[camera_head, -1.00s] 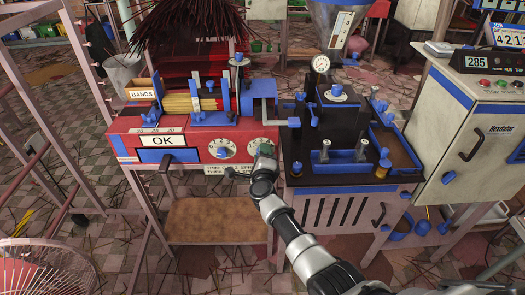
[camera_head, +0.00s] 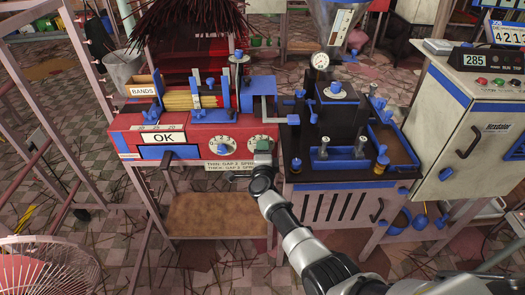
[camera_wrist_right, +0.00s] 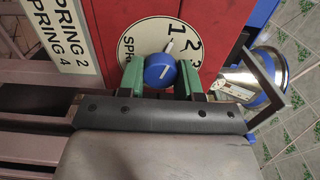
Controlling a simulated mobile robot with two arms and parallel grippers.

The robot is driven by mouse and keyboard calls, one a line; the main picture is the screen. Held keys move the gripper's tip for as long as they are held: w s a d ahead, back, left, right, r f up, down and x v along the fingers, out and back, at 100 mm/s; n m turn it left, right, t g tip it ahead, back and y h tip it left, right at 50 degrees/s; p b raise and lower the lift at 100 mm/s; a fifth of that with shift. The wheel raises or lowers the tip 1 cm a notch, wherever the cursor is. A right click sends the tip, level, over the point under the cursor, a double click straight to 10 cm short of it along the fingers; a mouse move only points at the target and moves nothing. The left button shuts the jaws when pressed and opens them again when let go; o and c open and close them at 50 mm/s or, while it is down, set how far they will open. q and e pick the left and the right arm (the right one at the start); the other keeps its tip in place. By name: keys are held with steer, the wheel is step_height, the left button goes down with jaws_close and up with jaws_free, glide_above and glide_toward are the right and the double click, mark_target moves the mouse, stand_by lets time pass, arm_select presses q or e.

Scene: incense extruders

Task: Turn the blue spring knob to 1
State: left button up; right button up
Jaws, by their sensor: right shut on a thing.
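The blue spring knob (camera_wrist_right: 160,69) sits on a round cream dial (camera_wrist_right: 149,37) marked 1, 2 and 3, on a red panel. Its white pointer points up and slightly right in the right wrist view, toward the 1. My right gripper (camera_wrist_right: 161,78) has its green fingers on both sides of the knob and is shut on it. In the head view, my right gripper (camera_head: 263,148) is at the right-hand dial (camera_head: 262,140) and covers its lower part; the knob is hidden there. My left gripper is not in view.
A similar dial (camera_head: 222,147) is just left of my right gripper, on the red machine (camera_head: 200,140). A label plate (camera_head: 230,166) hangs below the dials. A black-topped machine (camera_head: 340,170) stands close on the right. A wooden shelf (camera_head: 218,215) lies below.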

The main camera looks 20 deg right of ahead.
steer(key=shift+f, duration=0.15)
steer(key=o, duration=0.9)
steer(key=shift+s, duration=0.1)
steer(key=p+v, duration=0.5)
steer(key=v, duration=0.5)
steer(key=shift+s+a+p, duration=0.15)
steer(key=shift+s+p, duration=0.2)
steer(key=shift+p, duration=0.05)
